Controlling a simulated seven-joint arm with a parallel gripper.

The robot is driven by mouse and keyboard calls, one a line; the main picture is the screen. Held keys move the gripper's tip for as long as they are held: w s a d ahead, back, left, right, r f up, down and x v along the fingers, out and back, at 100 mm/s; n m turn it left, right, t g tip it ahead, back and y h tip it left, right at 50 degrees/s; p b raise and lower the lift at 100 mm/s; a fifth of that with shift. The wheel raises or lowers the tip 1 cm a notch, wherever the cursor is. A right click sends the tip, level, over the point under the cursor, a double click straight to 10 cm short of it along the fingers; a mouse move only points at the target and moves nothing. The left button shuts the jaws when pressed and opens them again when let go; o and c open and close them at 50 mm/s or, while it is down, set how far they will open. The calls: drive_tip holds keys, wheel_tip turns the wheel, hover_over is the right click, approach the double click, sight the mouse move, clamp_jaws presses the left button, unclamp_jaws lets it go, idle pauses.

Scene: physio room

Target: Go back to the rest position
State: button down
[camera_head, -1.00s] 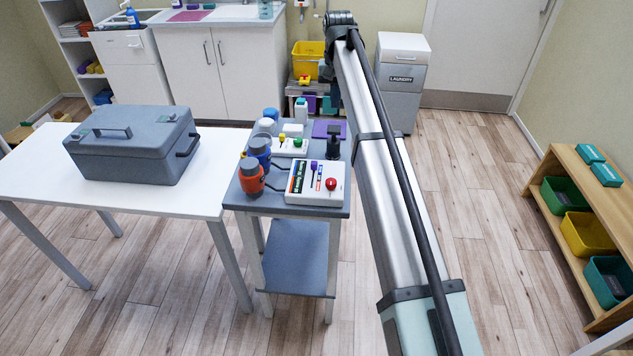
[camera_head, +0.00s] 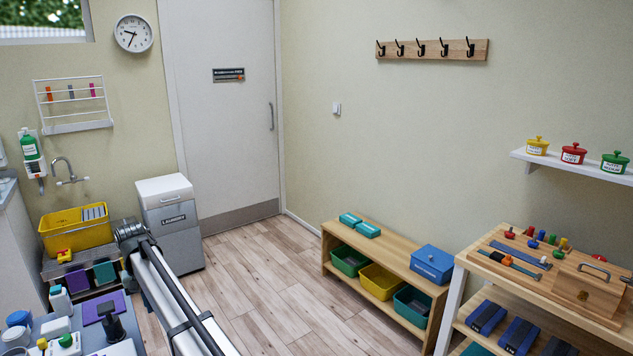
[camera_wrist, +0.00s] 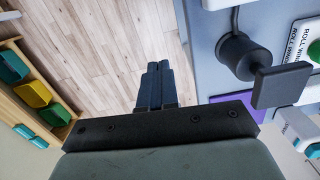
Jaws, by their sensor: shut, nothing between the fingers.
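My gripper (camera_wrist: 155,82) shows in the wrist view with its two dark fingers together and nothing between them. It points over the bare wood floor, beside the grey trolley top (camera_wrist: 205,60). In the head view my arm comes up from the bottom, left of the middle, and the gripper itself cannot be made out there.
The grey trolley (camera_head: 125,345) at lower left bears bottles, a purple pad (camera_head: 92,309) and a black upright device (camera_head: 111,322). A laundry bin (camera_head: 172,225) stands behind my arm. A low wooden shelf (camera_head: 395,256) with coloured bins is at right. Floor between is clear.

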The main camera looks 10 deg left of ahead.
drive_tip(key=w+d+f+m+g, duration=0.1)
drive_tip(key=w+d+f, duration=0.1)
drive_tip(key=d+f, duration=0.9)
drive_tip(key=w+d+f+m, duration=0.1)
drive_tip(key=w+d+f, duration=0.1)
drive_tip(key=d+f, duration=1)
drive_tip(key=s+d+f+m+g+h, duration=0.1)
drive_tip(key=s+d+f, duration=0.2)
drive_tip(key=d+f, duration=0.65)
drive_tip(key=s+d+f+m+g, duration=0.1)
drive_tip(key=s+d+f, duration=0.35)
drive_tip(key=d, duration=0.75)
drive_tip(key=s+d+f+m+g, duration=0.1)
drive_tip(key=s+d+f, duration=0.45)
drive_tip(key=d, duration=0.35)
drive_tip(key=s+d+f+m+g, duration=0.1)
drive_tip(key=s+d+f, duration=0.3)
drive_tip(key=s+d, duration=0.35)
drive_tip(key=s+d+f, duration=0.1)
drive_tip(key=s+d, duration=0.2)
drive_tip(key=s, duration=0.3)
drive_tip(key=s+d+f+m+g+y, duration=0.1)
drive_tip(key=s+d, duration=0.3)
drive_tip(key=s, duration=0.3)
drive_tip(key=s+d+m, duration=0.1)
drive_tip(key=s+d, duration=0.2)
drive_tip(key=s, duration=0.3)
drive_tip(key=shift+s+d+f+y, duration=0.25)
drive_tip(key=shift+d+f+y, duration=0.05)
drive_tip(key=shift+f, duration=0.1)
